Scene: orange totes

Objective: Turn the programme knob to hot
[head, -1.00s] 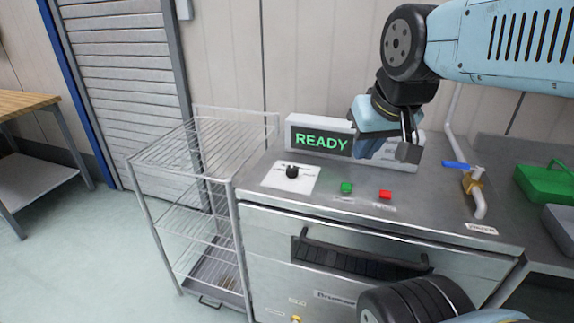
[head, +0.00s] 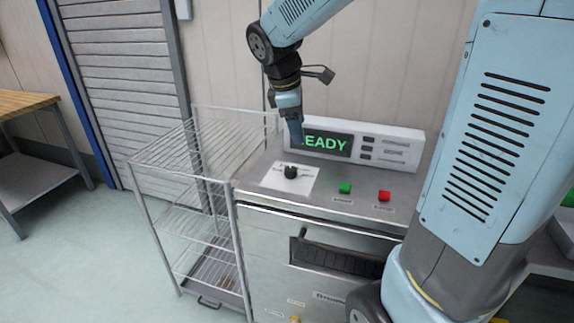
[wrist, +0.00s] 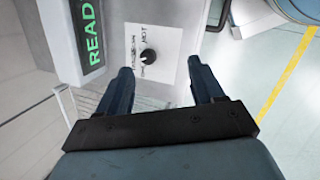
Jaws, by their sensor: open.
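The black programme knob (head: 291,172) sits on a white label plate (head: 301,181) on the machine's steel top. It also shows in the wrist view (wrist: 148,56), where the plate carries the word HOT (wrist: 143,33) beside the knob; the other lettering is too small to read surely. My gripper (head: 297,143) is above the knob, pointing down and apart from it. In the wrist view its two fingers (wrist: 160,80) are open, with the knob seen beyond the gap between them. Nothing is between the fingers.
A display box (head: 390,147) with green READY lettering stands close behind the knob, partly covered by my gripper. A green button (head: 345,188) and a red button (head: 384,196) are to the right. A wire rack (head: 160,150) stands at left.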

